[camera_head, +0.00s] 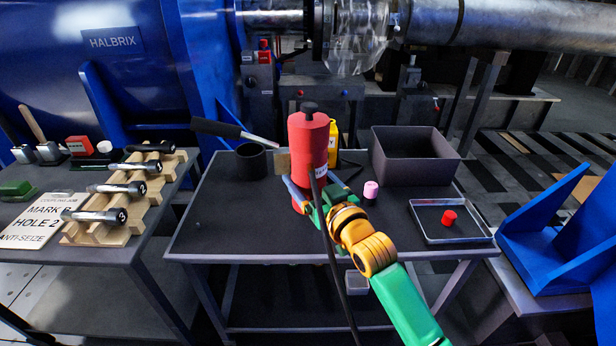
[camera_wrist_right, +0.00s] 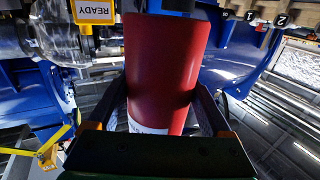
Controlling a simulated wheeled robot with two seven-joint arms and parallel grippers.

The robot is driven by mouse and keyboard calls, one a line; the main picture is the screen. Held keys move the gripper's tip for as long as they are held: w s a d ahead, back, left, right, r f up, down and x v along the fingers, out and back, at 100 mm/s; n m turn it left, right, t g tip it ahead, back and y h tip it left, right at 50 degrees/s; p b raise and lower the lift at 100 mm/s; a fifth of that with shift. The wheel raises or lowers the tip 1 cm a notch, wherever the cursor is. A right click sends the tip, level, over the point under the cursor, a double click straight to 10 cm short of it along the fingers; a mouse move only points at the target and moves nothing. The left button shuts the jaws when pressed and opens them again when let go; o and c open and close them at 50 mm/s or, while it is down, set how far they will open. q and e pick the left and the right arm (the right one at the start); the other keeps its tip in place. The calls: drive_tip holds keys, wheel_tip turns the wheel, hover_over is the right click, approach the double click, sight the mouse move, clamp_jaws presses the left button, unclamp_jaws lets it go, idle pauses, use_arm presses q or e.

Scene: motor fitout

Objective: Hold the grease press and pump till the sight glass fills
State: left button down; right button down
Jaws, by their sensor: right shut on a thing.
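The grease press (camera_head: 307,143) is a red cylinder with a black knob on top, upright over the middle of the dark bench. My right gripper (camera_head: 313,192) reaches in from the lower right and is shut around its lower body. In the right wrist view the red press (camera_wrist_right: 165,65) fills the space between the two fingers of my right gripper (camera_wrist_right: 162,108). I cannot tell whether its base touches the bench. A long black hose or rod (camera_head: 335,265) runs from the press down past the front edge. I cannot make out a sight glass. My left gripper is not in view.
The bench (camera_head: 215,215) also holds a black cup (camera_head: 251,161), a pink-and-white piece (camera_head: 371,189), a grey bin (camera_head: 415,168) and a tray (camera_head: 425,232) with a red cap (camera_head: 449,217). A yellow object (camera_head: 333,135) stands behind the press. The bench's front left is clear.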

sight(308, 194)
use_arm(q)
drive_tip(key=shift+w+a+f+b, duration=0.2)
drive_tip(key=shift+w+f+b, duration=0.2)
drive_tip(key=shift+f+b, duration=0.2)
use_arm(e)
drive_tip(key=shift+f, duration=0.85)
drive_tip(key=shift+f, duration=0.1)
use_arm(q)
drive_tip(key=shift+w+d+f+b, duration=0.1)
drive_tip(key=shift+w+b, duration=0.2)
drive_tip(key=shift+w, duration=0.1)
use_arm(e)
drive_tip(key=shift+f, duration=0.3)
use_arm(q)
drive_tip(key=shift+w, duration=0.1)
use_arm(e)
drive_tip(key=shift+f, duration=0.1)
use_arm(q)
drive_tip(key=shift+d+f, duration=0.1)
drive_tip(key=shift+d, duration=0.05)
use_arm(e)
drive_tip(key=shift+f, duration=0.2)
drive_tip(key=shift+f, duration=0.1)
use_arm(q)
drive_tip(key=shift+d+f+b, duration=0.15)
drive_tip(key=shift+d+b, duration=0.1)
drive_tip(key=shift+b, duration=0.1)
use_arm(e)
drive_tip(key=shift+f, duration=0.2)
